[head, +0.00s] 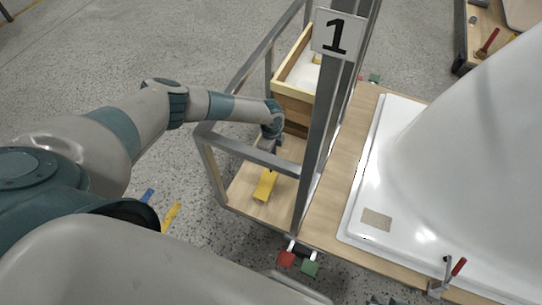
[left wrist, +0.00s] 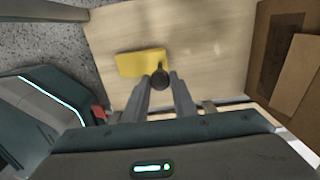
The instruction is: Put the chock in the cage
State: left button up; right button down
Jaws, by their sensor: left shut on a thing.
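The yellow chock (head: 265,186) is over the wooden floor inside the metal-framed cage (head: 231,142). It also shows in the left wrist view (left wrist: 138,63), with a dark round knob at its edge. My left gripper (head: 270,166) reaches in through the frame and is shut on the chock's knob; its fingertips show in the left wrist view (left wrist: 161,82). I cannot tell whether the chock touches the floor. Only a small dark part of my right gripper (head: 379,300) shows at the bottom edge, so its opening is unclear.
A wooden crate (head: 292,101) with something yellow inside stands at the cage's back. A post with a "1" sign (head: 337,35) rises at the cage's right side. A white bathtub shell (head: 445,150) lies on a wooden table to the right, with a red-handled clamp (head: 458,268).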

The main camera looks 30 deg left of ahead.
jog(key=shift+s, duration=0.2)
pick_arm(q)
jog(key=shift+f, duration=0.55)
pick_arm(e)
jog(key=shift+w+a, duration=0.15)
pick_arm(q)
jog(key=o, duration=1)
jog(key=shift+o, duration=0.2)
jog(key=shift+r, duration=0.1)
jog(key=shift+r, duration=0.55)
notch_tip(320, 180, up, 7)
jog(key=shift+f+p, duration=0.1)
jog(key=shift+p, duration=0.8)
jog(key=shift+r, duration=2.6)
pick_arm(e)
jog(key=shift+s+d+f+g+h, duration=0.25)
jog(key=shift+s+d+g, duration=0.1)
jog(key=shift+d, duration=0.35)
jog(key=shift+s+d+f+g+h, duration=0.15)
jog(key=shift+s+d+f+g, duration=0.15)
jog(key=shift+d, duration=0.4)
